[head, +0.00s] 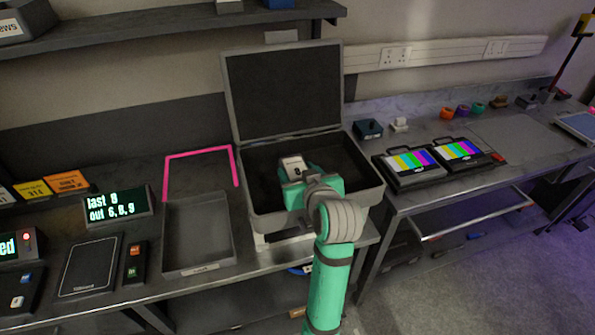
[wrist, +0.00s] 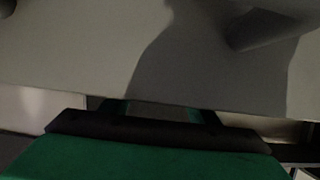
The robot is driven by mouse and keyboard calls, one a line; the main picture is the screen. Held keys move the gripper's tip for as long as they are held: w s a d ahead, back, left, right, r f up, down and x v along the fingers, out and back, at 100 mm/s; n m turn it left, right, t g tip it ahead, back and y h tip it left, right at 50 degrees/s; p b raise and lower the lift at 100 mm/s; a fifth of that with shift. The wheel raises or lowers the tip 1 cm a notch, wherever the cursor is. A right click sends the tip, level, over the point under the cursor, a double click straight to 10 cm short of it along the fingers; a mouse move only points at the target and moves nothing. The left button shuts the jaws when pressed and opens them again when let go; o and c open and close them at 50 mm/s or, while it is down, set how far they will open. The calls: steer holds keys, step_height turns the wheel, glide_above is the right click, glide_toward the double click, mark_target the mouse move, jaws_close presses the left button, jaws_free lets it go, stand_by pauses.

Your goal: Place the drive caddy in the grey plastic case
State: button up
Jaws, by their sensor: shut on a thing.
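The grey plastic case (head: 254,195) stands open on the bench, its dark-lined lid (head: 283,92) raised at the back. My gripper (head: 297,176) is over the case's dark interior, reaching in from the front. It is shut on the drive caddy (head: 293,164), a small light-grey block with a dark mark on its face. I cannot tell whether the caddy touches the case floor. In the wrist view a pale grey surface fills the upper part, with my dark gripper edge (wrist: 160,130) below; the caddy cannot be made out there.
An empty grey tray (head: 198,232) and a pink outline (head: 200,152) lie left of the case. A display (head: 117,207) reads "last 8, out 6,8,9". Two colour-bar monitors (head: 411,165) stand on the right bench. A shelf (head: 180,25) hangs above at the left.

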steer(key=shift+f, duration=0.4)
steer(key=o, duration=1.4)
steer(key=shift+r, duration=0.3)
steer(key=v, duration=1.2)
steer(key=shift+r, duration=0.3)
steer(key=shift+s+a, duration=0.1)
